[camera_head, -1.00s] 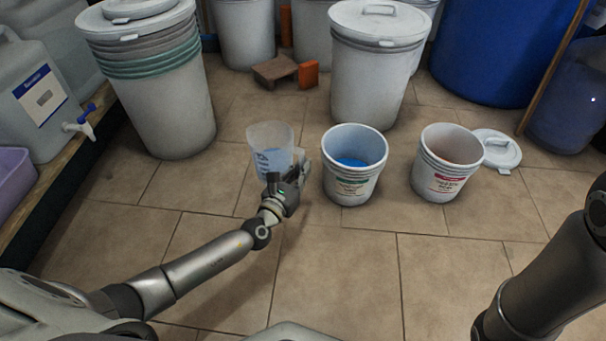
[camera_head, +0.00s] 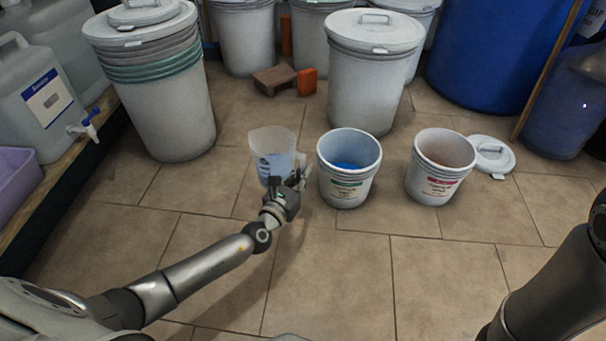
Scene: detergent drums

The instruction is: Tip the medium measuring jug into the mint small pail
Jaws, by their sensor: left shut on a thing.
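The measuring jug (camera_head: 273,146) is clear, with dark markings and pale blue liquid in its lower part. My left gripper (camera_head: 289,185) is shut on it, and the fingers partly hide its lower right side. The jug is close to upright, just left of a small white pail (camera_head: 348,186) with a green label, which I take for the mint one. A gap shows between the jug's rim and that pail's rim. Blue contents show inside the pail. My right arm shows at the lower right, but its gripper is out of view.
A second small pail (camera_head: 436,186) with a red label stands to the right, with a lid (camera_head: 491,156) on the floor beside it. Large lidded drums (camera_head: 168,115) and (camera_head: 366,95) stand behind. A brown block (camera_head: 274,80) lies at the back. The front floor is clear.

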